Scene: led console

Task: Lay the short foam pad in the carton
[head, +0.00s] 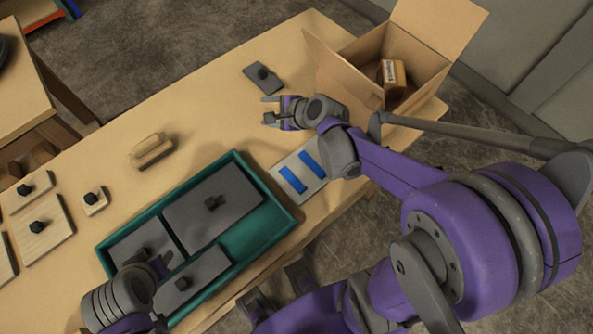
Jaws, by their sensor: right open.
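The open cardboard carton (361,87) stands at the far right end of the table, flaps spread. A small dark grey pad with a black knob (254,84) lies flat on the table left of the carton. Other grey knobbed pads lie in the green tray: a large one (236,188), a narrow one (203,273) and one partly hidden (128,247). I cannot tell for sure which is the short foam pad. My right gripper (269,109) is open and empty, just in front of the small pad. My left gripper (158,268) is over the tray's near left corner; its jaws are unclear.
A small brown box (387,74) is inside the carton. A light plate with two blue strips (284,184) lies right of the green tray (272,237). A wooden block (151,151) and several knobbed wooden pieces (45,228) lie to the left. The table's middle back is clear.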

